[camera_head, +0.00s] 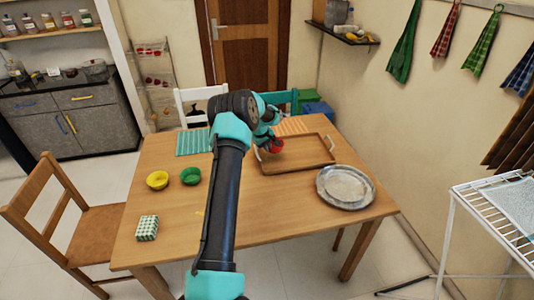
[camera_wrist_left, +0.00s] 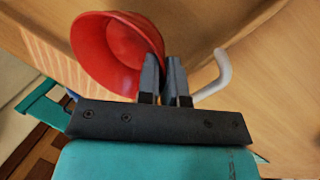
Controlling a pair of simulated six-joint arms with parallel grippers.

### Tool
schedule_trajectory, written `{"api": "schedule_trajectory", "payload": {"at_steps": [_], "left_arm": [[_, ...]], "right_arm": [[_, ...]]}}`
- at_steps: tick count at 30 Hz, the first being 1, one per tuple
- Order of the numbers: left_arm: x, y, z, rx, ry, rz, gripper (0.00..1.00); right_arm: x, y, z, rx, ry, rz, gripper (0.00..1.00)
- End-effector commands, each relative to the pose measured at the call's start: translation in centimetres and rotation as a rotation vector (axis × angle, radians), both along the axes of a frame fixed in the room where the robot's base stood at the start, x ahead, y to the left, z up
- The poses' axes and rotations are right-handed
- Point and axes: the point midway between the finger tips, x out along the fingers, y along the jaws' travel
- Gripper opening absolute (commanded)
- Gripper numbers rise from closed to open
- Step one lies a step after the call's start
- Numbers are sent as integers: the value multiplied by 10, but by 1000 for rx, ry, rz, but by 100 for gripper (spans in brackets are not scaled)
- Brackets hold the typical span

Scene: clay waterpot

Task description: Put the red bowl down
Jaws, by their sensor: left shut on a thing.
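The red bowl (camera_wrist_left: 112,45) is held by its rim in my left gripper (camera_wrist_left: 165,75), whose fingers are shut on the bowl's edge. In the head view the red bowl (camera_head: 276,146) is small and partly hidden by the left gripper (camera_head: 268,138), over the left end of the wooden tray (camera_head: 300,165). I cannot tell whether the bowl touches the tray. In the wrist view the bowl is tilted in the picture, with its open side showing. The right gripper is not in view.
A yellow bowl (camera_head: 157,180) and a green bowl (camera_head: 190,176) stand on the table left of my arm. A round metal plate (camera_head: 345,203) lies right of the tray. A checked block (camera_head: 147,228) is at the front left. The tray's middle looks clear.

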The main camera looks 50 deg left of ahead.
Motion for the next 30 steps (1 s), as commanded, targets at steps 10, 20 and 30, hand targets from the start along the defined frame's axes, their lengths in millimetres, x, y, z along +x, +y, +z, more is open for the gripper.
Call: {"api": "schedule_trajectory", "payload": {"at_steps": [10,20,30], "left_arm": [[1,0,-36,1,-1,-1,0],[0,0,-38,0,0,0,8],[0,0,-37,0,0,0,33]], "right_arm": [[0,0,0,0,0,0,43],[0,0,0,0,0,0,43],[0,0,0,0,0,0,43]]}}
